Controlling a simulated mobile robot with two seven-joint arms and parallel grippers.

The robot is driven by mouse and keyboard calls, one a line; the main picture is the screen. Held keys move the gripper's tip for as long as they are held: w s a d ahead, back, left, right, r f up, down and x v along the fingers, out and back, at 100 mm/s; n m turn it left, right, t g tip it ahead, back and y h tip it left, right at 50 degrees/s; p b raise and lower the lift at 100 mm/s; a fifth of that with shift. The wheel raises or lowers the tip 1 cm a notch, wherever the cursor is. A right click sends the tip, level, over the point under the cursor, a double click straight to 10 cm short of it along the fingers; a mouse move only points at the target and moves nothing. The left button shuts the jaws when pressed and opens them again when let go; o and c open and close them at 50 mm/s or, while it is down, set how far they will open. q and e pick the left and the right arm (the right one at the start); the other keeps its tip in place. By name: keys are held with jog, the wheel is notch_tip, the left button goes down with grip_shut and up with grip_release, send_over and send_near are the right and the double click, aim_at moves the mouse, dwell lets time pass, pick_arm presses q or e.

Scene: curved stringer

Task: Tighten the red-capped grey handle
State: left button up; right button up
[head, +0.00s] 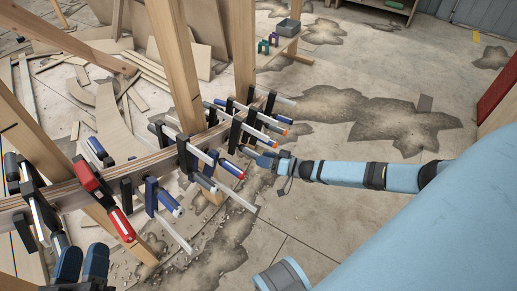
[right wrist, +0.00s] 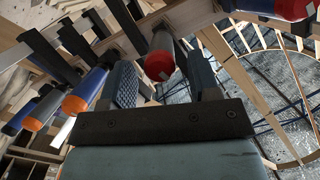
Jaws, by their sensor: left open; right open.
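The red-capped grey handle (right wrist: 160,55) belongs to a bar clamp on the curved wooden stringer (head: 155,165). In the right wrist view it sits between my right gripper's (right wrist: 163,78) textured fingers, with gaps on both sides. The right gripper is open and not closed on it. My left gripper (head: 82,262) is open at the bottom left, below the stringer's near end, apart from the red-capped grey handle.
Orange-capped blue handles (right wrist: 84,92) stand left of the target handle in the right wrist view. A blue handle with a red cap (head: 232,168) is nearer along the stringer. Wooden posts (head: 178,65) rise beside the stringer. The stained floor (head: 330,215) is open at right.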

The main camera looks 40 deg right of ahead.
pick_arm(q)
jog(key=shift+t, duration=0.8)
jog(key=r+p, duration=0.1)
jog(key=r, duration=0.1)
jog(key=r+p, duration=0.1)
jog(key=r, duration=0.1)
jog(key=shift+s+a+r, duration=0.15)
jog(key=shift+s+a, duration=0.05)
pick_arm(e)
jog(key=v, duration=1.1)
jog(key=shift+d, duration=0.1)
pick_arm(q)
jog(key=shift+d, duration=0.1)
pick_arm(e)
jog(key=shift+d, duration=0.1)
